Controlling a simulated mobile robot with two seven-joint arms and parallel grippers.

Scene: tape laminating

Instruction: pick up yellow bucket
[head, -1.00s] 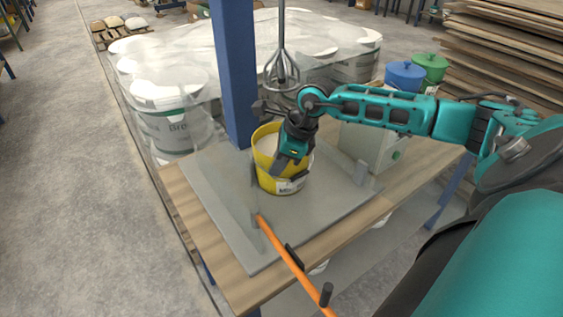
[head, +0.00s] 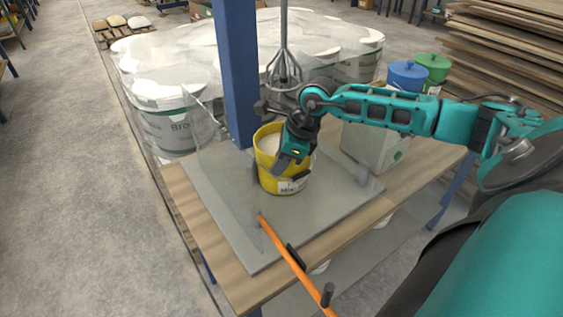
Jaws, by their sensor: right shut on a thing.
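The yellow bucket (head: 270,178) stands upright on a grey plate on the wooden table, with pale contents inside and a white label low on its front. My right gripper (head: 287,163) reaches in from the right and is shut on the bucket's right-hand rim and wall. Its fingers hide part of the bucket's rim and side. My left gripper does not show in the head view.
A blue post (head: 236,75) rises just behind the bucket, and a mixer whisk (head: 284,70) hangs above and behind it. An orange handle (head: 288,258) juts out at the front. A pale box (head: 372,146) stands right of the bucket; blue (head: 407,75) and green (head: 432,68) lidded containers stand behind.

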